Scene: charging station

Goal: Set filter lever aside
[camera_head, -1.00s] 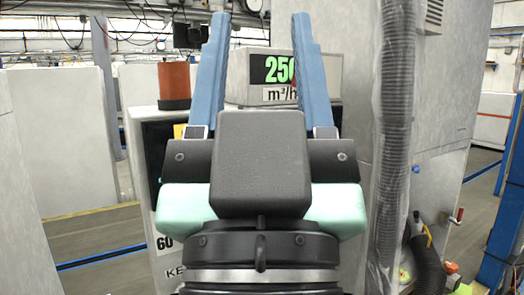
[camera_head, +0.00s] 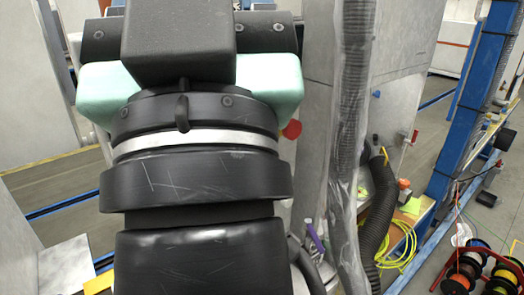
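My gripper (camera_head: 188,40) fills the upper left of the head view, with a black body and pale green side pieces. I cannot identify the filter lever for certain. A small red handle (camera_head: 413,136) sticks out from the grey cabinet (camera_head: 400,90) at right, apart from my gripper. A round red part (camera_head: 291,129) shows just right of my wrist, partly hidden behind it.
A grey ribbed hose (camera_head: 350,110) runs down right of my arm. A black hose (camera_head: 377,205) and yellow-green cable (camera_head: 402,245) lie beside it. A blue post (camera_head: 468,110) and several cable reels (camera_head: 465,265) stand at far right. Open floor shows at left.

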